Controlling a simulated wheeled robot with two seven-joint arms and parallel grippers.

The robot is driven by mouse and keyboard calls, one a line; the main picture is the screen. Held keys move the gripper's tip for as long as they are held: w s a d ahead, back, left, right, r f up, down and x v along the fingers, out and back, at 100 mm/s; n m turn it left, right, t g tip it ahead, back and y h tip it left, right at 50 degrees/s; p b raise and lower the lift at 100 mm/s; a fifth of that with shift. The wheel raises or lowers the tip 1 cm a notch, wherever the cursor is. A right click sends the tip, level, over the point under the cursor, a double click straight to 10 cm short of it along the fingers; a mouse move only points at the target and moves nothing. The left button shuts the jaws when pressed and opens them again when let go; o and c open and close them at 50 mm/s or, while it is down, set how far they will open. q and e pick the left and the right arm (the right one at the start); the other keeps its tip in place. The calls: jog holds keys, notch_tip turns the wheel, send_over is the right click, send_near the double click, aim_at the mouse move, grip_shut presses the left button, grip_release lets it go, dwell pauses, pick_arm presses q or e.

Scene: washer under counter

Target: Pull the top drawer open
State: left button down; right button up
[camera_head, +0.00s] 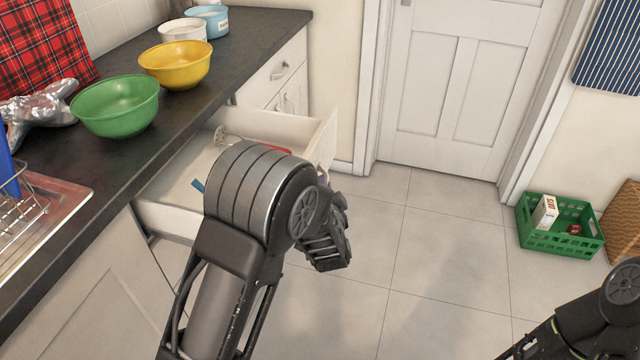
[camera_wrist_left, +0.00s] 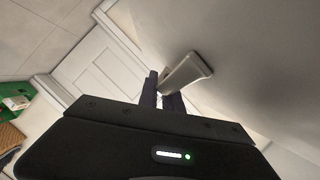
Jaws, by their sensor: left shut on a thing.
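The top drawer (camera_head: 328,137) stands pulled out from under the counter, with its white inside showing in the head view. A whisk-like utensil (camera_head: 228,138), a red item (camera_head: 270,149) and a blue item (camera_head: 198,185) lie in it. My left gripper (camera_head: 322,176) is at the outer face of the drawer front, mostly hidden behind my wrist. In the left wrist view, the fingers of my left gripper (camera_wrist_left: 163,97) are shut on the pale metal handle (camera_wrist_left: 190,70). Part of my right arm shows at the lower right of the head view; its gripper does not.
Green (camera_head: 115,106) and yellow (camera_head: 175,64) bowls stand on the dark counter (camera_head: 250,40), above the drawer. Tiled floor (camera_head: 420,240) lies clear in front of it. A green crate (camera_head: 562,240) sits by the right wall, and a closed white door (camera_head: 460,85) is behind.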

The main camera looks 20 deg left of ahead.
pick_arm(q)
jog(key=c, duration=1.8)
grip_release()
jog(key=shift+s, duration=0.15)
jog(key=v, duration=0.7)
jog(key=shift+s, duration=0.25)
jog(key=shift+d, duration=0.1)
